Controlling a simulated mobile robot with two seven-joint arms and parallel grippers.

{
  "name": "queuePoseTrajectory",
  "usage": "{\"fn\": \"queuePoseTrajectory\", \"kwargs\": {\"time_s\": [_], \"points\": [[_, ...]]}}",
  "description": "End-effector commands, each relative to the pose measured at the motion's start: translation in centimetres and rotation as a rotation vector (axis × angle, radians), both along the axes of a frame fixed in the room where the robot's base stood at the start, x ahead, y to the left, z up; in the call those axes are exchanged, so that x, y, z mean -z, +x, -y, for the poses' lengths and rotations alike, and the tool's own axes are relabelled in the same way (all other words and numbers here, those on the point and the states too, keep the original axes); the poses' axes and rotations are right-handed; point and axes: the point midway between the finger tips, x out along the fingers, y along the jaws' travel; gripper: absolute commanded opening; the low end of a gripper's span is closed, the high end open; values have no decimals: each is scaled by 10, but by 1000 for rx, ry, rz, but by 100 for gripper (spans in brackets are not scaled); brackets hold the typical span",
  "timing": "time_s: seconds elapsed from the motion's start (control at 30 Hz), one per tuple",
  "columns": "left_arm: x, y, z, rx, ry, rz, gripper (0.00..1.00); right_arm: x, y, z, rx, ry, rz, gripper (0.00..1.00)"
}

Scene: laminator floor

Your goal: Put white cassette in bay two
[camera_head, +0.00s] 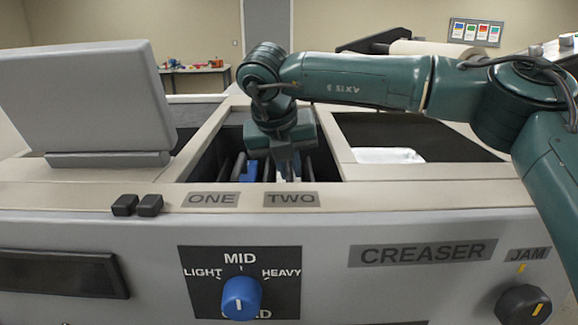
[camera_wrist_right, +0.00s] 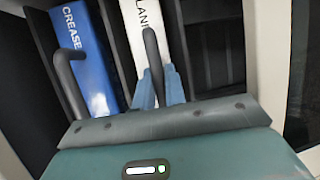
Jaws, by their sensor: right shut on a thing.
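The white cassette (camera_wrist_right: 137,22) stands in the bay marked TWO (camera_head: 291,199), beside the blue cassette (camera_wrist_right: 84,50). My right gripper (camera_wrist_right: 158,88) is shut on the dark handle of the white cassette, with one finger on each side of it. In the head view my right gripper (camera_head: 288,168) reaches down into the open well above the TWO label and hides most of the white cassette. The blue cassette also shows in the head view (camera_head: 251,171), above the ONE label (camera_head: 211,200). How deep the white cassette sits cannot be told. My left gripper is not in view.
An empty dark slot (camera_wrist_right: 212,50) lies right of the white cassette in the wrist view. A raised grey lid (camera_head: 85,100) stands left of the well. Another opening with a white object (camera_head: 388,155) lies to the right. The front panel has a blue knob (camera_head: 241,298).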

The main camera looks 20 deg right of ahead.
Motion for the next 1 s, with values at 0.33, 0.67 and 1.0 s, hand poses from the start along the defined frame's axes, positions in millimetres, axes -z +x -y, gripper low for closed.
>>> {"fn": "queuePoseTrajectory", "kwargs": {"time_s": [0.33, 0.67, 1.0], "points": [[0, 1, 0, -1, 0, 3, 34, 3, 0, 0, 0, -2, -2, 15], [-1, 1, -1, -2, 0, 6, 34, 2, 0, 0, -1, -1, 0, 38], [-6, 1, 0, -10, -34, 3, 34, -2, -1, -2, -1, -1, 1, 38]]}}
